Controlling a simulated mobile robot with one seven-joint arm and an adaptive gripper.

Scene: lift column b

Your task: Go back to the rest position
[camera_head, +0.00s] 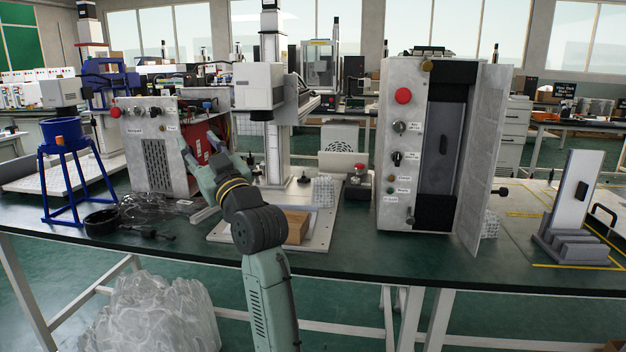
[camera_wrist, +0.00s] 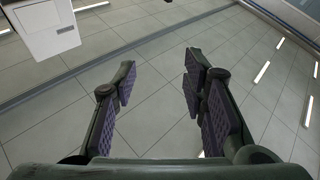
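My gripper (camera_head: 200,155) is at the end of my raised green arm, left of the middle in the head view. It is in the air above the front of the bench, in front of the grey control box at the left. In the wrist view my gripper (camera_wrist: 160,95) has its two dark padded fingers wide apart. Nothing is between them. Behind them the wrist view shows grey ceiling tiles with light strips.
The dark bench top (camera_head: 345,265) spans the view. A tall cabinet (camera_head: 398,165) with an open door stands right of my arm. A blue stand (camera_head: 67,165) is at the left. A brown block (camera_head: 297,227) lies close beside my arm.

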